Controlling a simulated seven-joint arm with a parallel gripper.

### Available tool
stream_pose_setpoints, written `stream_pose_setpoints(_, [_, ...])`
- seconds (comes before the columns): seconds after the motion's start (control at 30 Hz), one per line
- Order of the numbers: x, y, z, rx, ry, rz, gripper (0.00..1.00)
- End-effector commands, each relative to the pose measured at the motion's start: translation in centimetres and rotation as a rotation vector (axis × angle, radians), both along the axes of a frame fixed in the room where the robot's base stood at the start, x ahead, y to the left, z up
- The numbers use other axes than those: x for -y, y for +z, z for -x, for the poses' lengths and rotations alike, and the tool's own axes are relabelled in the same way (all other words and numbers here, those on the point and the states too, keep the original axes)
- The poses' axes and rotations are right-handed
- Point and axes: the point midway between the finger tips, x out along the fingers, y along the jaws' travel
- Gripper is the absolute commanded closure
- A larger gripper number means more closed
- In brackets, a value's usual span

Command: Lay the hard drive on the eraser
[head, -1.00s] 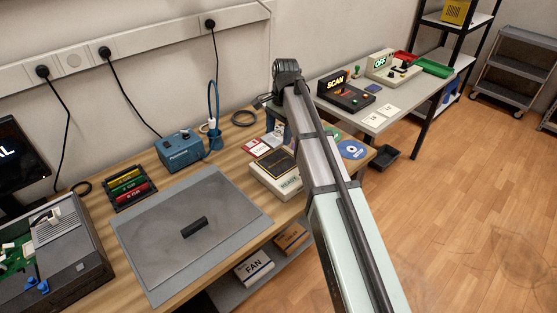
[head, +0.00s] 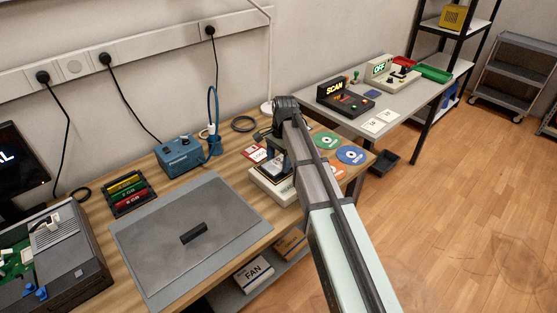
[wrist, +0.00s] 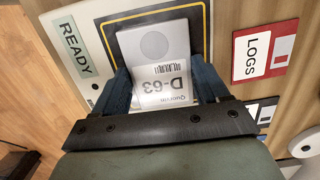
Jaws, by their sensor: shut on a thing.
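The hard drive (wrist: 166,45) is a light silver slab with a round mark and a "D-63" label. My gripper (wrist: 165,80) is shut on it, with a dark blue finger on each side. The eraser (head: 262,190) is a beige box with a black, yellow-bordered pad and a "READY" display, which shows in the wrist view (wrist: 74,48). The drive is over the pad in the wrist view; I cannot tell whether they touch. In the head view my gripper (head: 273,161) and arm hide part of the eraser.
A red-labelled "LOGS" floppy disk (wrist: 265,50) lies right beside the eraser. Coloured discs (head: 350,155) lie to its right in the head view. A blue device (head: 180,153) stands at the back, and a grey mat (head: 150,250) with a black bar (head: 194,233) lies to the left.

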Motion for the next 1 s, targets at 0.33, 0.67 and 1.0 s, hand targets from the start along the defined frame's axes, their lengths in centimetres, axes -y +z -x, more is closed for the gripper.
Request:
stream_pose_setpoints(0.33, [0.0, -0.2, 0.0, 0.0, 0.0, 0.0, 0.18])
stream_pose_setpoints(0.67, [0.0, -0.2, 0.0, 0.0, 0.0, 0.0, 0.01])
stream_pose_setpoints(1.0, [0.1, 1.7, -0.2, 0.001, 0.0, -0.001, 0.01])
